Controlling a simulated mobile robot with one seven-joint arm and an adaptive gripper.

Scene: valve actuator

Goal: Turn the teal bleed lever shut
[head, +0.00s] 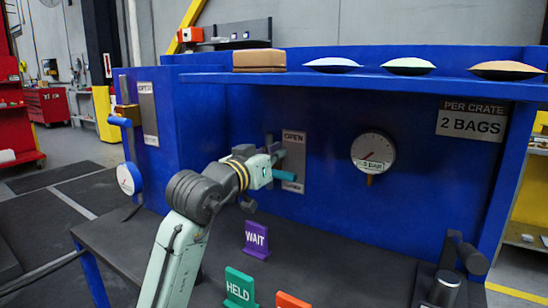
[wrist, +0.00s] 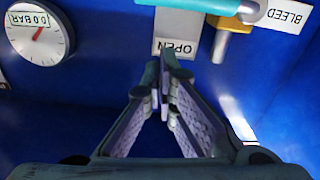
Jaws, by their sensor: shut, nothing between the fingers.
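In the wrist view the lever (wrist: 200,5) runs along the top edge, joined to a brass valve body (wrist: 232,40) beside the BLEED label (wrist: 285,13). The OPEN plate (wrist: 176,35) stands upside down behind the fingertips. My gripper (wrist: 165,68) is shut and empty, its tips close to the lever in the picture. I cannot tell whether they touch it. In the head view my gripper (head: 276,157) points at the blue panel.
A pressure gauge (head: 373,153) is on the panel to the right. A blue-handled lever (head: 120,121) sits on the left side. WAIT (head: 256,238) and HELD (head: 240,287) signs stand on the dark bench.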

